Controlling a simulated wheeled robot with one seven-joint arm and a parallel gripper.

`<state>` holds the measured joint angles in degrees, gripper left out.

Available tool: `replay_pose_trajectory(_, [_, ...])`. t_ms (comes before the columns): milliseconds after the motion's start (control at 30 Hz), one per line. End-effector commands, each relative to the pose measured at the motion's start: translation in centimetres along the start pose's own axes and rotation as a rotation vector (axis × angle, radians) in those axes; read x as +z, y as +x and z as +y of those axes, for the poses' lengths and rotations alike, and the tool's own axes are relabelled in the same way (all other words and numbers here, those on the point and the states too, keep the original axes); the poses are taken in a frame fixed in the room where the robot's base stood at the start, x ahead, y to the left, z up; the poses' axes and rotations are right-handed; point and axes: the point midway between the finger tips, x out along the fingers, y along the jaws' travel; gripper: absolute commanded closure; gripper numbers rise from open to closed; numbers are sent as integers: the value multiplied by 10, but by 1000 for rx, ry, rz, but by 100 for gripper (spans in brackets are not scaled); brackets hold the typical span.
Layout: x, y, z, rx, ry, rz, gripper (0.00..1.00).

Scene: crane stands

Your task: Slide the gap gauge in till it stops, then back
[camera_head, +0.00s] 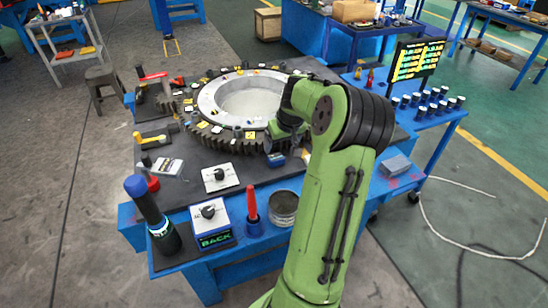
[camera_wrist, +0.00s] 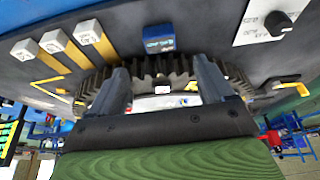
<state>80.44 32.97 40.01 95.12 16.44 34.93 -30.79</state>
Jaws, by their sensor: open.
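A large dark toothed ring (camera_head: 205,137) with a pale inner ring lies on the table; small yellow, white and dark tags dot it. My gripper (camera_wrist: 160,82) is open in the wrist view, its two grey fingers apart with ring teeth showing between and beyond them. I see nothing held between the fingers. In the head view my arm hides most of the gripper, at the ring's right side. A small blue block (camera_wrist: 160,38) with a lettered face sits on the dark mat just past the teeth. I cannot tell which thing is the gap gauge.
Several pale blocks (camera_wrist: 53,41) stand by yellow strips on the mat. A knob plate (camera_head: 220,178), a knob box marked BACK (camera_head: 214,238), a red-handled tool (camera_head: 252,205) and a round tin (camera_head: 283,208) line the front. Dark cylinders (camera_head: 432,98) and a lit screen (camera_head: 418,60) stand right.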

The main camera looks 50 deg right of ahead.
Motion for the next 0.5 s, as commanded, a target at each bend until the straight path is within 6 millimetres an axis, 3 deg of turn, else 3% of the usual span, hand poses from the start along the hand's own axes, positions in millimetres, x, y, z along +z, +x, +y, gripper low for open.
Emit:
replay_pose_trajectory(100, [1,34,-1,-4,1,-2,19])
replay_pose_trajectory(300, [1,77,-1,-2,1,-1,19])
replay_pose_trajectory(500, [0,93,0,1,-1,0,19])
